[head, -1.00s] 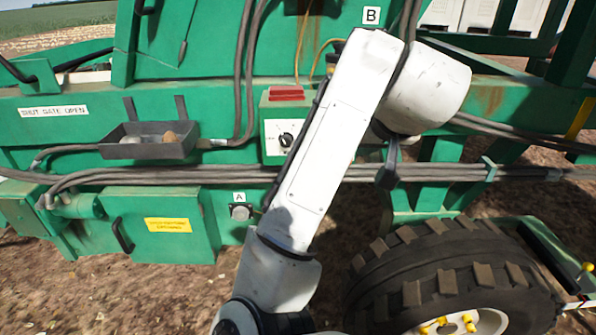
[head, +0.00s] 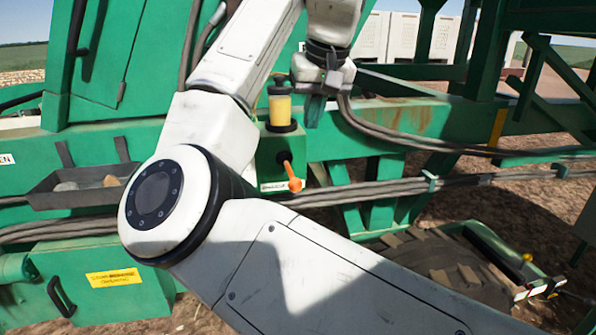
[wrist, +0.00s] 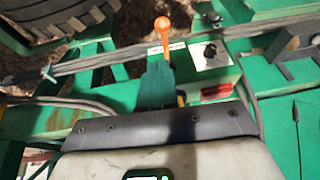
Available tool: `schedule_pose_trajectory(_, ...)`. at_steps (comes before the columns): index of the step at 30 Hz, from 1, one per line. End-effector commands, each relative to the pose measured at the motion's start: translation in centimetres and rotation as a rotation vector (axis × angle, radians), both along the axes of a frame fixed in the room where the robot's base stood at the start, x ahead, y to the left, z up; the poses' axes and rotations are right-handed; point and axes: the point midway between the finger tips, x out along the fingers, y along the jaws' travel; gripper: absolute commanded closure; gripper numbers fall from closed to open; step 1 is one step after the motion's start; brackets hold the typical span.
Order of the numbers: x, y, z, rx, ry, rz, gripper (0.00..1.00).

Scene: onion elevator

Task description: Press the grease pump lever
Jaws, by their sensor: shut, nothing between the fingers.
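The grease pump is a green box with an amber reservoir (head: 280,106) on top, standing on the green machine frame in the head view. Its lever (head: 291,176) has an orange handle and slants down to the right from a black pivot. The orange lever (wrist: 163,30) also shows at the top middle of the wrist view. My gripper (head: 315,120) is shut and empty, pointing down just right of the reservoir. It is above the lever and looks apart from it; the depth gap is hard to judge. My arm hides the area left of the pump.
A grey tray with stones (head: 75,190) hangs at left. Grey hoses (head: 370,190) run along the frame below the lever. A white panel with a black knob (wrist: 210,54) and a red block (wrist: 216,91) sit near the pump.

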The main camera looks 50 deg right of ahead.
Motion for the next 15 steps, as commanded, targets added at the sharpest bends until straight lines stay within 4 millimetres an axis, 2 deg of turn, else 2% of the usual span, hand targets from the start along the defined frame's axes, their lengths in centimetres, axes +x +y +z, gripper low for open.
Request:
schedule_pose_trajectory(10, 0.1, 0.0, -0.3, -0.001, 0.001, 0.000, 1.00)
schedule_pose_trajectory(15, 0.7, -0.3, -2.0, -0.002, 0.002, -0.001, 1.00)
